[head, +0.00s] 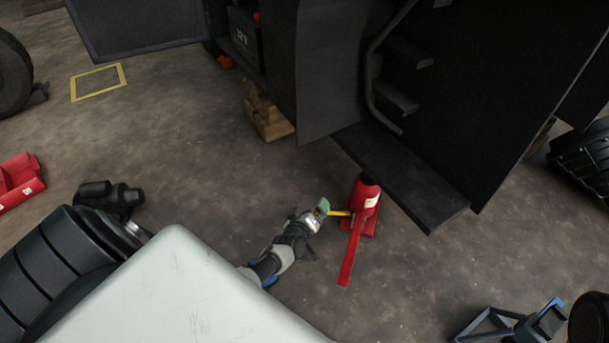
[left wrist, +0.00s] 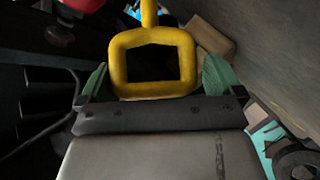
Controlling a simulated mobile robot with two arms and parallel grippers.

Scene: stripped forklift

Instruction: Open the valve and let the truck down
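A red bottle jack (head: 366,198) stands on the floor under the edge of the truck's black step (head: 405,180). A red lever (head: 350,258) slants down from it toward me. A yellow valve handle (head: 339,213) sticks out of the jack's left side. My left gripper (head: 322,207) is at the outer end of this handle. In the left wrist view, the handle's square yellow loop (left wrist: 152,91) lies between the two green fingertips (left wrist: 156,80). The fingers are wide apart, with a narrow gap on the right; contact on the left is unclear. My right gripper is not in view.
A wooden block stack (head: 266,112) stands by the truck's body (head: 340,65). A blue and black stand (head: 510,325) is at the lower right. A red tray (head: 18,182) and dark tool (head: 112,196) lie at left. The floor left of the jack is mostly clear.

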